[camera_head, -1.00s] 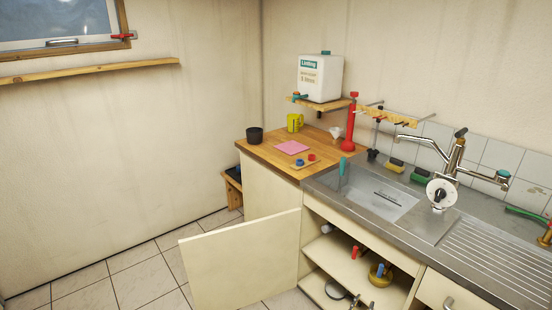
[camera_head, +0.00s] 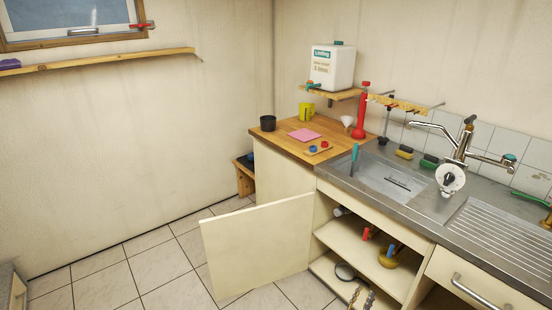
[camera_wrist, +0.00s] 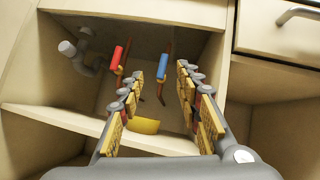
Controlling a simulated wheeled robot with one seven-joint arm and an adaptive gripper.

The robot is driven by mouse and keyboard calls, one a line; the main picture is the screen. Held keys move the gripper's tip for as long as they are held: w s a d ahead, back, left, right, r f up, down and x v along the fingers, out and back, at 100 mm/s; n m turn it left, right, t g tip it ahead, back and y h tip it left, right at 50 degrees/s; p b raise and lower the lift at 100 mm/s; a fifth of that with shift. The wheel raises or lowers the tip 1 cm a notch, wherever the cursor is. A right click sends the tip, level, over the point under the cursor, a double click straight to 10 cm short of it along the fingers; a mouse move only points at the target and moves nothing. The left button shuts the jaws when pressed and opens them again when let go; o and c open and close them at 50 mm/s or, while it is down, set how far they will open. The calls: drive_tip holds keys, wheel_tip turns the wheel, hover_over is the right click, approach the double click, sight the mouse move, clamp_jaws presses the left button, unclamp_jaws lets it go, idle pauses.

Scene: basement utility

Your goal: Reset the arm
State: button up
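My gripper (camera_wrist: 160,95) is open and empty in the wrist view, its two yellow-padded fingers spread apart. It faces the open cupboard under the sink. Beyond the fingers are a red-handled pipe (camera_wrist: 118,55), a blue-handled pipe (camera_wrist: 181,68) and a yellow rounded object (camera_wrist: 143,126), partly hidden. In the head view, what look like my fingertips (camera_head: 361,298) show at the bottom edge, in front of the cupboard's lower shelf. Most of my arm is out of view.
The cream cupboard door (camera_head: 258,248) stands swung open at the left of the cupboard. A closed drawer (camera_head: 480,272) is to the right. The sink counter (camera_head: 420,210) lies above. The tiled floor (camera_head: 150,270) at left is clear.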

drive_tip(key=w+a+f+n+g+y, duration=0.1)
drive_tip(key=a+f+n+g+y, duration=0.2)
drive_tip(key=f+n, duration=0.45)
drive_tip(key=w+a+f+n+g+y, duration=0.1)
drive_tip(key=f+n+g+y, duration=0.4)
drive_tip(key=f, duration=0.3)
drive_tip(key=w+a+f+n+g+y, duration=0.1)
drive_tip(key=a+f+n+g+y, duration=0.15)
drive_tip(key=f+n+y, duration=0.4)
drive_tip(key=s+a+r+n+g+y, duration=0.1)
drive_tip(key=s+a+r+n+g, duration=0.3)
drive_tip(key=r, duration=0.7)
drive_tip(key=s+a+r+n+g+p, duration=0.15)
drive_tip(key=s+r+n, duration=0.35)
drive_tip(key=r, duration=0.5)
drive_tip(key=s+a+r+n+g+y, duration=0.15)
drive_tip(key=s+a+r+n, duration=0.35)
drive_tip(key=r, duration=0.6)
drive_tip(key=s+r+n+t, duration=0.1)
drive_tip(key=s+r+n, duration=0.1)
drive_tip(key=s+r, duration=0.9)
drive_tip(key=s+a+r+n+t+p, duration=0.1)
drive_tip(key=s+r, duration=0.9)
drive_tip(key=r, duration=1)
drive_tip(key=s+a+r+n+t+h, duration=0.1)
drive_tip(key=s+r+n, duration=0.3)
drive_tip(key=s+r, duration=0.7)
wheel_tip(320, 180, up, 5)
drive_tip(key=shift+s+f+p, duration=0.15)
drive_tip(key=shift+s+p, duration=0.2)
